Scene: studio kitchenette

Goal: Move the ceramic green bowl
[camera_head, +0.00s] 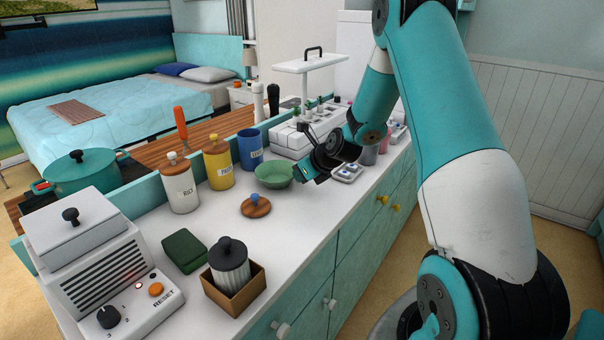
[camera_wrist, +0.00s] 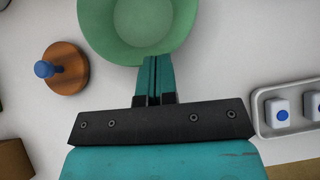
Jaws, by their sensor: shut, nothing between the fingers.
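The green bowl (camera_head: 273,175) stands upright on the white counter, in front of the blue canister. In the wrist view the bowl (camera_wrist: 140,28) is at the top centre and looks empty. My gripper (camera_head: 299,175) is at the bowl's right side in the head view. In the wrist view my gripper (camera_wrist: 153,60) is shut, with its teal fingers together and nothing between them. The fingertips overlap the bowl's near rim in the picture; I cannot tell whether they touch it.
A wooden lid with a blue knob (camera_head: 256,206) lies close to the bowl. A white canister (camera_head: 180,187), a yellow canister (camera_head: 218,168) and a blue canister (camera_head: 250,150) stand behind. A small tray (camera_head: 346,173) lies to the right.

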